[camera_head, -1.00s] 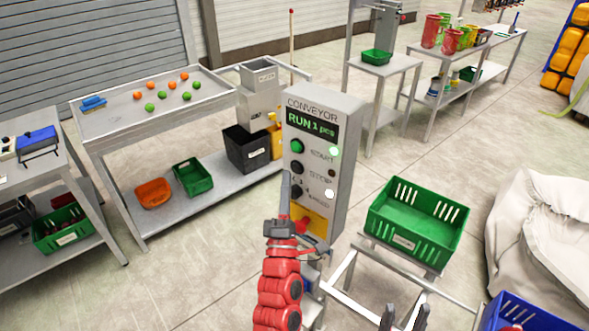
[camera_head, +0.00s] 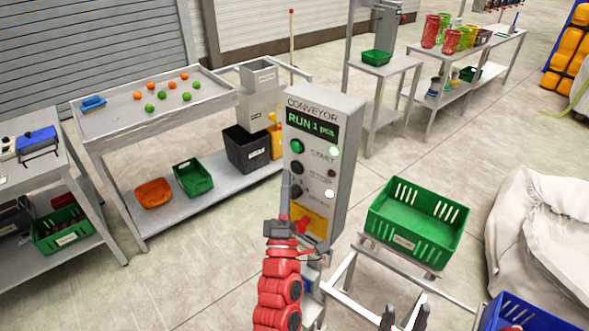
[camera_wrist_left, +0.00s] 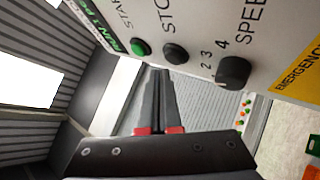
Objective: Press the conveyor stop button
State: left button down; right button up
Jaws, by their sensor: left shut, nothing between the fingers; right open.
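The conveyor control box (camera_head: 345,130) stands in the middle of the head view, its display (camera_head: 311,127) reading RUN 1 pcs. Its green START button (camera_head: 297,147) has a lit lamp beside it. The black STOP button (camera_head: 297,168) is below, with a dark lamp; it also shows in the left wrist view (camera_wrist_left: 175,53). My left gripper (camera_head: 285,178) is shut and empty, close to the left side of the panel front. In the left wrist view its fingertips (camera_wrist_left: 158,73) appear just short of the STOP button; contact cannot be told. My right gripper (camera_head: 404,318) is open at the bottom edge.
The speed knob (camera_wrist_left: 234,72) sits beside STOP, and a red emergency button on a yellow plate (camera_head: 317,233) is lower on the box. A green crate (camera_head: 408,241) stands right of the box. A sorting table (camera_head: 110,122) with small balls is behind left.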

dwell(0.6)
pick_arm(q)
jog(key=shift+w+d+b, duration=0.25)
jog(key=shift+w+b, duration=0.15)
jog(key=shift+b, duration=0.15)
jog(key=shift+w+d+b, duration=0.2)
jog(key=shift+w+b, duration=0.1)
jog(key=shift+b, duration=0.1)
dwell(0.4)
dwell(0.5)
jog(key=shift+s+a+b, duration=0.4)
jog(key=shift+s+b, duration=0.1)
jog(key=shift+s, duration=0.2)
